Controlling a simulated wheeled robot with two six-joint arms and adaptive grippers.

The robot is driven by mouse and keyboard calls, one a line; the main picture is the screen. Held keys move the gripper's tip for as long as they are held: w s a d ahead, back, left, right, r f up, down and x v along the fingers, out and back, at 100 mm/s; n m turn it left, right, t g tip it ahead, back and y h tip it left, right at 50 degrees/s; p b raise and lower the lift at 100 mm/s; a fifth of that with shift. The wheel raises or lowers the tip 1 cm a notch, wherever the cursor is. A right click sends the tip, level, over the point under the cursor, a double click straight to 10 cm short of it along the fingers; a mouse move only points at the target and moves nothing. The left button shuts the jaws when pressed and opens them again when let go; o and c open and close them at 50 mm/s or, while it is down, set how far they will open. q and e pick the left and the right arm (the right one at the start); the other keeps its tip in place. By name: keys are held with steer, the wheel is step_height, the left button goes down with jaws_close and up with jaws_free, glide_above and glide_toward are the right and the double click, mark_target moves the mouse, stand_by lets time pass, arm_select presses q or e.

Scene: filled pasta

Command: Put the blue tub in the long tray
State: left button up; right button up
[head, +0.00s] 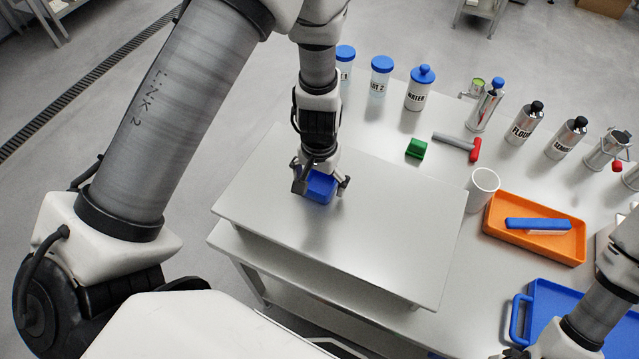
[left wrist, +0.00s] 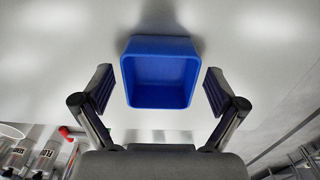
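The blue tub (head: 320,190) sits on the raised white board near its far left part. The left wrist view shows it open side towards the camera (left wrist: 160,80). My left gripper (head: 321,184) is over it with its fingers spread, one on each side. In the left wrist view both fingers (left wrist: 159,90) stand apart from the tub walls, with a gap on each side. An orange tray (head: 490,229) and a blue tray with a handle (head: 570,298) lie to the right; I cannot tell which is the long tray. My right arm enters at lower right, its gripper out of view.
A blue-handled brush (head: 538,225) lies in the orange tray. A white cup (head: 482,188), a green block (head: 416,148) and a red-headed hammer (head: 462,146) stand nearby. Bottles, including a water bottle (head: 420,88), line the back. The raised white board (head: 400,235) is otherwise clear.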

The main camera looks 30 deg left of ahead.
arm_select(q)
steer(key=c, duration=0.9)
